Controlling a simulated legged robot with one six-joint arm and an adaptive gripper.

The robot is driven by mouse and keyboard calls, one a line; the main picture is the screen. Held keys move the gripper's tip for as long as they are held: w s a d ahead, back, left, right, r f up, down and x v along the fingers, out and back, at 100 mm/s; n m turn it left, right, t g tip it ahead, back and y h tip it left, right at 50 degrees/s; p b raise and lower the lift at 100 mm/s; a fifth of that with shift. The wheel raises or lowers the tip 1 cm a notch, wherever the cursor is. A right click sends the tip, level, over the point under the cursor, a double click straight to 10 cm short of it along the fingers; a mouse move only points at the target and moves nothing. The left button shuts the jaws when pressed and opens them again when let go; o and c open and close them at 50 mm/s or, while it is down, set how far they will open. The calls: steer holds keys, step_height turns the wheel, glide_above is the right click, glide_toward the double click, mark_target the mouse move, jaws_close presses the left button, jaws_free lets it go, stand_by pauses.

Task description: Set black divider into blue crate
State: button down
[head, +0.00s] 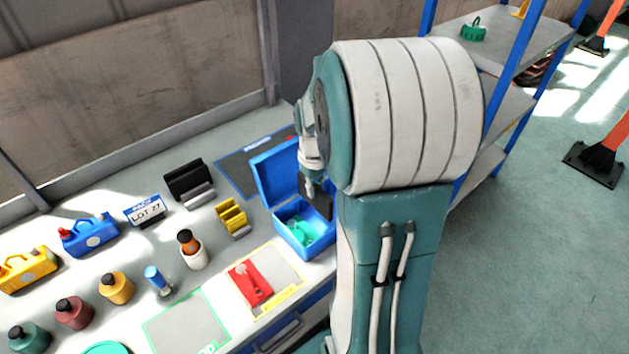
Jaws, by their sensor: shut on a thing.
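The blue crate (290,238) stands open on the bench, with its lid (276,172) raised at the back. A green item (299,229) lies inside it. My gripper (314,190) is above the crate's right part, pointing down. It is shut on a dark piece, which I take to be the black divider (329,208); only a small part shows. My arm hides the rest of the divider and the crate's right side. I cannot tell whether the divider touches the crate.
A black rack (187,181), a yellow rack (232,218) and a white bottle (192,250) stand left of the crate. A red item (250,284) lies in front of it on a yellow-edged mat. Blue and yellow cases and several bottles stand farther left.

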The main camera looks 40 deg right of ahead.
mark_target(315, 207)
stand_by(0.8)
steer(key=shift+f, duration=2.1)
steer(key=shift+f, duration=0.1)
steer(key=shift+f, duration=1.4)
steer(key=shift+f, duration=0.45)
steer(key=c, duration=0.6)
jaws_free()
steer(key=o, duration=0.4)
